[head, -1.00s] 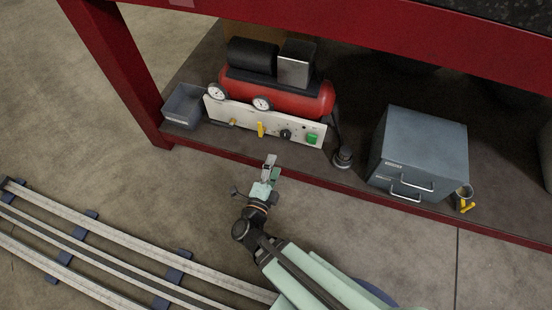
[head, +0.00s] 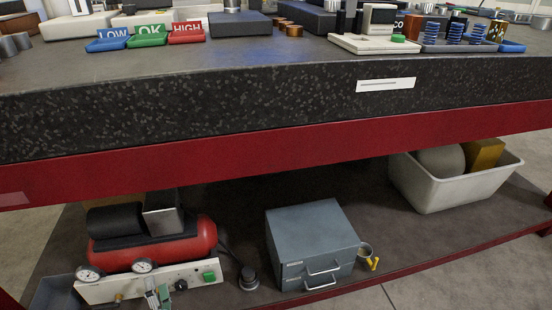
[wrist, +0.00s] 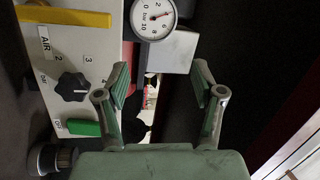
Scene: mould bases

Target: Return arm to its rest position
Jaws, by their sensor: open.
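My gripper (wrist: 162,82) is open and empty in the wrist view, its two green-padded fingers apart. In the head view only its tip (head: 158,297) shows at the bottom edge, in front of the compressor's panel (head: 120,287). The rest of my arm is out of the head view. In the wrist view the panel (wrist: 92,45), with a black knob (wrist: 72,87), a green switch (wrist: 84,128) and a yellow lever (wrist: 62,16), is left of the fingers. A pressure gauge (wrist: 153,18) is beyond them. I see no contact with the fingers.
The red compressor (head: 205,238) and a grey drawer cabinet (head: 312,235) stand on the lower shelf, a white bin (head: 450,190) at right. The red beam (head: 250,145) and dark benchtop (head: 230,105) run above. LOW, OK and HIGH trays (head: 150,38) are on top.

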